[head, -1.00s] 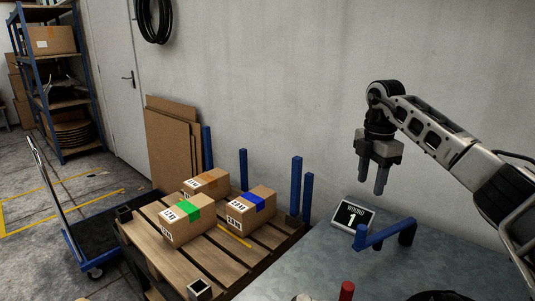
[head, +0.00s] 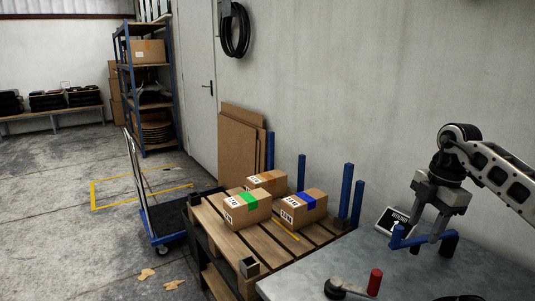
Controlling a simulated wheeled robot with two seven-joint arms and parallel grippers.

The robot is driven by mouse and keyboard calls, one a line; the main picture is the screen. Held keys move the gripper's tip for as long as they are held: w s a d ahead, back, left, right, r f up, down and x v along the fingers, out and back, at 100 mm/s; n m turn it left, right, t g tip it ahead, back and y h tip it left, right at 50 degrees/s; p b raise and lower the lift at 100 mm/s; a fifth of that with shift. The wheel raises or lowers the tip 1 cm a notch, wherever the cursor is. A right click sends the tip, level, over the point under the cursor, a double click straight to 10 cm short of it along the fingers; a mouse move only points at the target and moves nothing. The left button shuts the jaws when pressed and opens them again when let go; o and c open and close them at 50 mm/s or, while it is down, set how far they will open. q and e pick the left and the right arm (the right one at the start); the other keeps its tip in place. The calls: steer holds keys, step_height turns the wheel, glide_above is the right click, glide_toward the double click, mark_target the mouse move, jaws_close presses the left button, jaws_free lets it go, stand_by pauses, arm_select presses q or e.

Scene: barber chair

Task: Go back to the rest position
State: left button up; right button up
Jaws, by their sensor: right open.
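My right gripper (head: 428,224) is at the right, above the grey metal table, with its two fingers pointing down and apart. It is open, and I see nothing between the fingers. In the picture its fingertips overlap the blue handle (head: 398,240) and part of the small "1" sign (head: 388,219); I cannot tell whether they touch. My right arm reaches in from the right edge. My left gripper is not in view.
The grey table (head: 325,262) holds a red-ended black lever (head: 374,281). Left of it, a wooden pallet (head: 231,243) carries three cardboard boxes (head: 247,213) between blue posts (head: 346,190). A blue trolley (head: 160,225) stands further left. Open floor lies at far left.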

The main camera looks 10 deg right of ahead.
steer(key=a+f+n+y, duration=0.3)
steer(key=a+f+y, duration=0.15)
steer(key=a, duration=0.65)
steer(key=a+f+n+y, duration=0.3)
steer(key=a+f, duration=0.2)
steer(key=a, duration=0.6)
steer(key=s+a+r+m+t+y, duration=0.1)
steer(key=s+a+t+y, duration=0.25)
steer(key=a, duration=0.35)
steer(key=s+a+r+m+t+y, duration=0.1)
steer(key=s+a+t+y, duration=0.1)
steer(key=a+y, duration=0.4)
steer(key=s+d+f+m+t+h, duration=0.2)
steer(key=s+d+f+m+h, duration=0.1)
steer(key=s+f+m+h, duration=0.4)
steer(key=s+d+f+m+t+h, duration=0.2)
steer(key=s+f+m+h, duration=0.6)
steer(key=m, duration=0.5)
steer(key=shift+s+d+f, duration=0.85)
steer(key=shift+s+f, duration=0.1)
steer(key=shift+s, duration=0.05)
steer(key=shift+t, duration=0.25)
